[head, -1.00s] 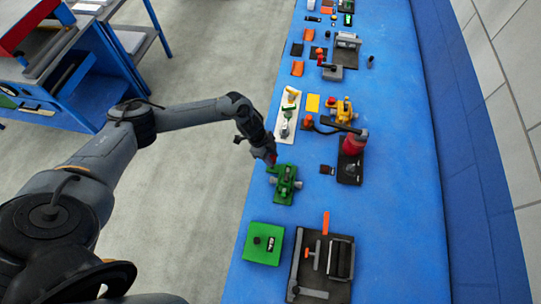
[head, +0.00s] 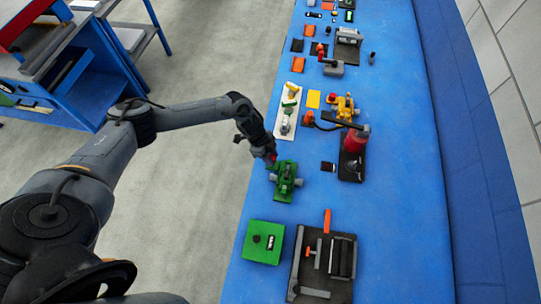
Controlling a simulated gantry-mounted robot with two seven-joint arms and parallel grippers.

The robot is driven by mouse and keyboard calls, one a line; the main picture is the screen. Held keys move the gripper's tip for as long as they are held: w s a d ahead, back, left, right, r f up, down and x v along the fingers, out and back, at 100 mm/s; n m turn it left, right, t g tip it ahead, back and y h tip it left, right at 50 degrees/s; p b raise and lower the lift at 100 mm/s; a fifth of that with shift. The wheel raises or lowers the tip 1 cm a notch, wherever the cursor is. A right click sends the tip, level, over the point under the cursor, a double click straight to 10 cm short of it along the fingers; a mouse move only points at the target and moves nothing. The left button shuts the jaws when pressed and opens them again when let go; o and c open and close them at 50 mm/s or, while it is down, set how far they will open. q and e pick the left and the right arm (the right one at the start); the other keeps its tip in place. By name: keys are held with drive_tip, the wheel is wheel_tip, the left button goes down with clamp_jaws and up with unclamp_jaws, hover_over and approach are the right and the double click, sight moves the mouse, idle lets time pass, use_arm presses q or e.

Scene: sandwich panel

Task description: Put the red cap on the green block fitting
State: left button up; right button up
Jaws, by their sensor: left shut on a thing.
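My left gripper (head: 271,161) is shut on the small red cap (head: 273,157), which shows only as a bit of red at the fingertips. The gripper is at the upper left end of the green fitting, very close to it. I cannot tell whether the cap touches the fitting. My right gripper is not in view.
On the blue panel (head: 410,220), a green box (head: 263,242) and a dark plate with an orange handle (head: 322,265) lie nearer. A white plate with a valve (head: 288,112), a yellow fitting (head: 343,107) and a red cylinder (head: 355,140) are farther up. The panel's right side is clear.

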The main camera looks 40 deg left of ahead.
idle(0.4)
use_arm(q)
drive_tip(key=shift+f, duration=0.35)
drive_tip(key=shift+f+b, duration=0.35)
drive_tip(key=shift+f+b, duration=0.3)
drive_tip(key=shift+f, duration=0.2)
idle(0.6)
idle(0.5)
drive_tip(key=shift+f, duration=0.35)
idle(0.6)
idle(0.3)
